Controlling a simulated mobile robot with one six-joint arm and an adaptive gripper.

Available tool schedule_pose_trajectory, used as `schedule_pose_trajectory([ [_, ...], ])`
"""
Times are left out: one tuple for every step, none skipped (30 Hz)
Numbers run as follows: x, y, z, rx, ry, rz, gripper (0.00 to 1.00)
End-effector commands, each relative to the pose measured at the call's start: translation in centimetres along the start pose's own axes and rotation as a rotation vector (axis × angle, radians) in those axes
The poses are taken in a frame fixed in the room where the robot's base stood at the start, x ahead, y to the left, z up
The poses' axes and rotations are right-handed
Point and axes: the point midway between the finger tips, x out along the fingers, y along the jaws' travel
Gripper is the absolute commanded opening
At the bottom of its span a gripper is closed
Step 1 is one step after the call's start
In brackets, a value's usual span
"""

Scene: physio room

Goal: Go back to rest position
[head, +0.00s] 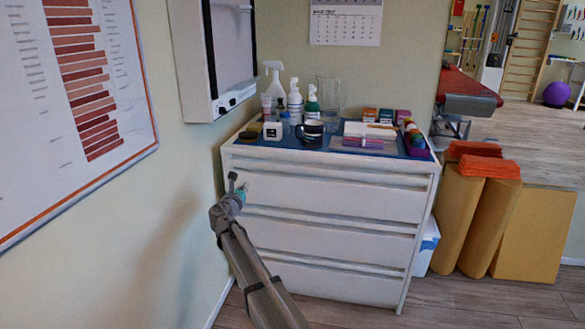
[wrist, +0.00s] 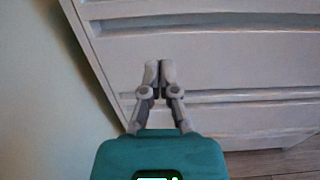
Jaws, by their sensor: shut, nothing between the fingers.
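My gripper (head: 234,185) is in front of the upper left part of a white chest of drawers (head: 330,190) in the head view. In the wrist view my gripper (wrist: 159,72) points at the pale drawer fronts (wrist: 225,65), its two grey fingertips together. The fingers are shut and hold nothing. I cannot tell the exact gap between the fingertips and the drawer front. The arm reaches up from the bottom of the head view.
A blue top on the chest carries bottles, a dark mug (head: 313,128), a clear container and small boxes. A wall stands close at left, with a chart (head: 70,100) and a wall box (head: 213,60). Tan rolls (head: 490,220) stand at right. Wooden floor (head: 460,300) shows at lower right.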

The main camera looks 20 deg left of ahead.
Motion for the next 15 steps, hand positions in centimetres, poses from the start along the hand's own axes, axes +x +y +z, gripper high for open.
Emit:
schedule_pose_trajectory([
  [0.0,0.0,0.0,0.0,0.0,0.0,0.0],
  [0.0,0.0,0.0,0.0,0.0,0.0,0.0],
  [0.0,-0.1,0.0,0.001,0.001,-0.001,0.0],
  [0.0,-0.2,0.0,0.004,0.002,-0.003,0.0],
  [0.1,-0.4,-0.1,0.009,0.003,-0.006,0.0],
  [0.1,-0.8,-0.1,0.018,0.007,-0.012,0.0],
  [0.1,-1.3,-0.2,0.028,0.011,-0.019,0.0],
  [0.2,-1.8,-0.2,0.039,0.015,-0.027,0.0],
  [0.3,-2.7,-0.3,0.06,0.022,-0.041,0.0],
  [0.4,-3.5,-0.5,0.079,0.028,-0.053,0.0],
  [0.5,-4.3,-0.6,0.1,0.036,-0.066,0.0],
  [0.6,-5.7,-0.8,0.134,0.047,-0.088,0.0],
  [0.7,-6.9,-1.0,0.162,0.056,-0.108,0.0],
  [0.8,-8.1,-1.2,0.195,0.066,-0.128,0.0],
  [0.9,-9.9,-1.5,0.24,0.079,-0.158,0.0],
])
